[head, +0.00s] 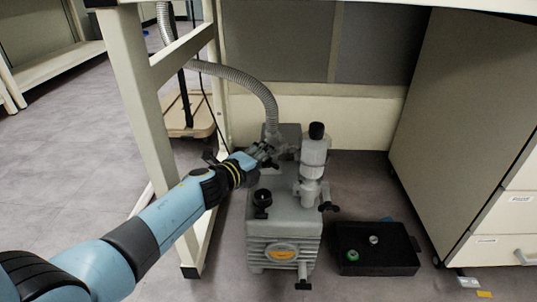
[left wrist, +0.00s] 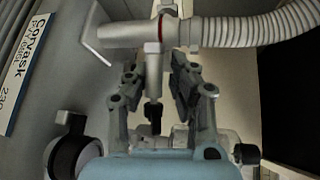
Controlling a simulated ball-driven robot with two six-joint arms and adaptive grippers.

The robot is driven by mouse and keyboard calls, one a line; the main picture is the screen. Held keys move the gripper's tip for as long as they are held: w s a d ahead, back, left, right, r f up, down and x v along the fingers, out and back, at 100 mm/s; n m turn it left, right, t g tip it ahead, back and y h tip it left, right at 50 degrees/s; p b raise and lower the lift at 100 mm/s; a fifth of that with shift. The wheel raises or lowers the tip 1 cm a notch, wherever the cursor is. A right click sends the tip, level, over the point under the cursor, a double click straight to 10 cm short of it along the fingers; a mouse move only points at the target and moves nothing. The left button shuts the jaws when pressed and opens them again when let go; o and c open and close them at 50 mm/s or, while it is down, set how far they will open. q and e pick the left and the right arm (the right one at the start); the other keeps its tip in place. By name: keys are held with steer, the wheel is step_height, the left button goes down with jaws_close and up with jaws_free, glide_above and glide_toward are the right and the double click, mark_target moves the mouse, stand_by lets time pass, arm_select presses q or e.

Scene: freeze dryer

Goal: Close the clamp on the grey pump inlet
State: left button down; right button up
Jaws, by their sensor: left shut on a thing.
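The grey pump (head: 284,222) stands on the floor under the bench, and a ribbed hose (head: 262,88) comes down to the inlet at its back. In the left wrist view the hose (left wrist: 265,26) meets a smooth metal inlet pipe (left wrist: 125,34) at a thin red ring. The clamp (left wrist: 153,62) hangs at this joint, with a dark knob at its lower end. My left gripper (head: 269,151) is at the inlet, its fingers (left wrist: 157,82) on either side of the clamp's hanging part, shut on it. The inlet joint is partly hidden by the gripper in the head view.
A grey and white filter cylinder (head: 314,158) stands on the pump right of my gripper. A black tray (head: 374,262) with small parts lies right of the pump. A bench leg (head: 150,110) is close to my left arm. A drawer cabinet (head: 470,140) stands at the right.

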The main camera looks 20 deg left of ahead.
arm_select(q)
steer(key=shift+s+a+f, duration=0.1)
steer(key=shift+s+f, duration=0.25)
steer(key=shift+f, duration=0.25)
steer(key=c, duration=1.3)
jaws_free()
steer(key=shift+o, duration=0.2)
steer(key=shift+w+r, duration=0.1)
steer(key=shift+w+r, duration=0.15)
steer(key=shift+r, duration=0.15)
